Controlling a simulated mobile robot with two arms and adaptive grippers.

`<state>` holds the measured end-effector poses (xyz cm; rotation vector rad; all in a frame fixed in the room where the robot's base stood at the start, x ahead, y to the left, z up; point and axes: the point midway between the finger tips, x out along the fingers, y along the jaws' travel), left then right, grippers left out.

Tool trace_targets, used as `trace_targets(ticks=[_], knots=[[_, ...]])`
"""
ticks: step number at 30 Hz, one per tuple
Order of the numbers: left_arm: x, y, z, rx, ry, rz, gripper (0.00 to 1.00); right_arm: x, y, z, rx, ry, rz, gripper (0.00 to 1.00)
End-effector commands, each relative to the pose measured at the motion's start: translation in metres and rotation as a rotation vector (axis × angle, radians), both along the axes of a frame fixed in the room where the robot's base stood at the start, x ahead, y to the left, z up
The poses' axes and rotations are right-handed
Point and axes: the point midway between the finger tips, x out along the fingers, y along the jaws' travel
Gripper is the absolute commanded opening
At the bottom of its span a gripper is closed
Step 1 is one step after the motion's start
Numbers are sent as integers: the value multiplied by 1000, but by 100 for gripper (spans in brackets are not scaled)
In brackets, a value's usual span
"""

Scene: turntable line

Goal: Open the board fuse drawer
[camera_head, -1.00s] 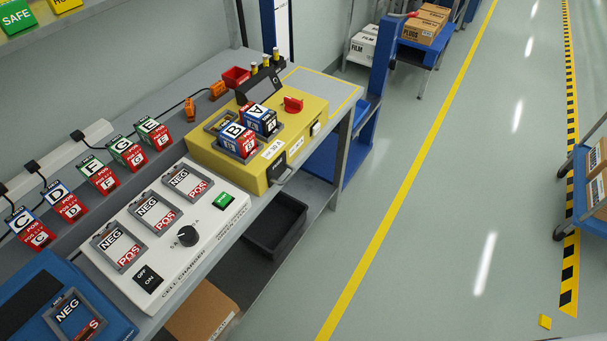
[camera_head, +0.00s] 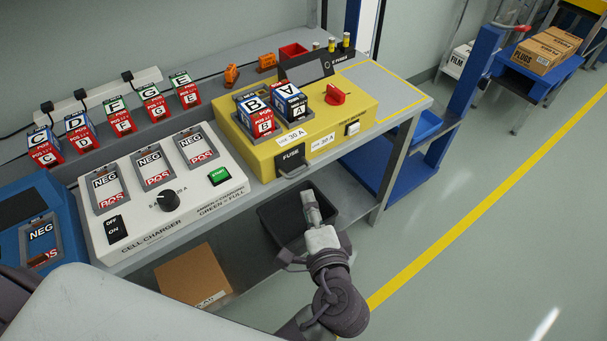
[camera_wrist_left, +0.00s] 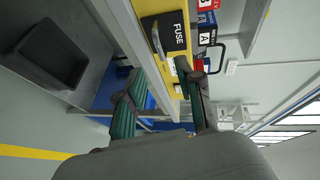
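The board fuse drawer (camera_head: 291,158) is a black front marked FUSE with a grey bar handle (camera_head: 295,171), low on the front of the yellow board (camera_head: 350,122). It looks shut. My left gripper (camera_head: 310,205) is in front of and below the drawer, over the black bin, apart from the handle. In the left wrist view the fingers of my left gripper (camera_wrist_left: 158,72) are spread with nothing between them. The FUSE front (camera_wrist_left: 172,35) and its handle (camera_wrist_left: 158,41) lie just beyond the fingertips there. My right gripper is not in view.
Cells A and B (camera_head: 253,105) sit on the board beside a red knob (camera_head: 336,94). The white cell charger (camera_head: 135,215) stands to the left. A black bin (camera_head: 275,224) and a cardboard box (camera_head: 196,278) are below the bench. The floor at right is open.

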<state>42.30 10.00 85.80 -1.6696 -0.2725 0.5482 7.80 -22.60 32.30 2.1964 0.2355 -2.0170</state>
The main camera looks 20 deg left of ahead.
Motion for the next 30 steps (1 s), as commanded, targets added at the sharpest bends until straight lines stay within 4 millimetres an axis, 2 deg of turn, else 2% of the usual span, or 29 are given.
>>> trace_targets(ticks=[3, 9, 15, 27, 30], knots=[[24, 13, -4, 4, -2, 1, 36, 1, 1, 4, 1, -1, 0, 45], [58, 32, -13, 3, 0, -1, 36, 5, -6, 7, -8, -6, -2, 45], [80, 44, -19, -1, 1, -2, 36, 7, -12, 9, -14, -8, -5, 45], [86, 48, -21, -2, 2, -2, 36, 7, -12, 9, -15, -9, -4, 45], [86, 48, -21, -2, 2, -2, 21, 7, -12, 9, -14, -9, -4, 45]])
